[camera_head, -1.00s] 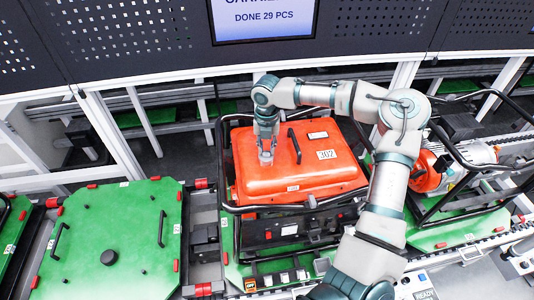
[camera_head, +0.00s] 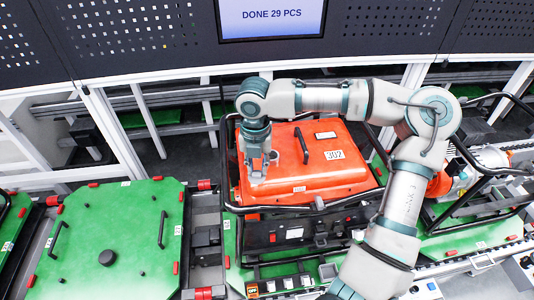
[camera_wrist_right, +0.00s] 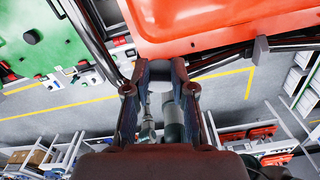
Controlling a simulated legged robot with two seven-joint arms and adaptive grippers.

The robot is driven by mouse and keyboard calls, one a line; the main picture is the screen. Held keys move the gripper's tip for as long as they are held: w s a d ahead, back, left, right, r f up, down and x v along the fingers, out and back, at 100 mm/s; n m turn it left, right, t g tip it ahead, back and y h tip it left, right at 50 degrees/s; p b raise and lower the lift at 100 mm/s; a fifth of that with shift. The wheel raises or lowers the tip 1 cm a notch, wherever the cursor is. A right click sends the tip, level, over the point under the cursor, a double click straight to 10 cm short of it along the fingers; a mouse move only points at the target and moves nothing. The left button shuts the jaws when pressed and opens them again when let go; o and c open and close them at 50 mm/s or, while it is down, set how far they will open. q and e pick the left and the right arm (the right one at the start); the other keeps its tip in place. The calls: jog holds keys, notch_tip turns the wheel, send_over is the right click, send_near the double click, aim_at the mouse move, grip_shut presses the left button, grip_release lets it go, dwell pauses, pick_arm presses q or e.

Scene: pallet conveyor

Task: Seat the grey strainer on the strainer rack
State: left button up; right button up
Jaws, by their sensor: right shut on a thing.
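My right gripper (camera_head: 258,168) points down over the front-left part of an orange tank cover (camera_head: 310,180). It is shut on a small pale grey piece, taken as the grey strainer (camera_head: 257,178), mostly covered by the fingers. I cannot tell whether the strainer touches the cover. I cannot pick out the strainer rack. My left gripper is not in view.
A black tube frame (camera_head: 226,165) surrounds the orange machine. A black handle (camera_head: 301,145) stands up on the cover. A green pallet (camera_head: 110,240) lies to the left, and another framed machine (camera_head: 490,160) stands at right. A dark panel with a screen (camera_head: 270,18) is behind.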

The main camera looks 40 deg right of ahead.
jog(key=s+a, duration=0.2)
jog(key=a, duration=0.1)
jog(key=shift+r, duration=0.4)
notch_tip(320, 180, up, 3)
jog(key=p, duration=0.3)
jog(key=shift+f+p, duration=0.15)
jog(key=shift+p, duration=0.2)
jog(key=shift+d+r, duration=0.1)
jog(key=shift+r, duration=0.7)
notch_tip(320, 180, up, 4)
jog(key=shift+r, duration=0.2)
jog(key=shift+f, duration=0.1)
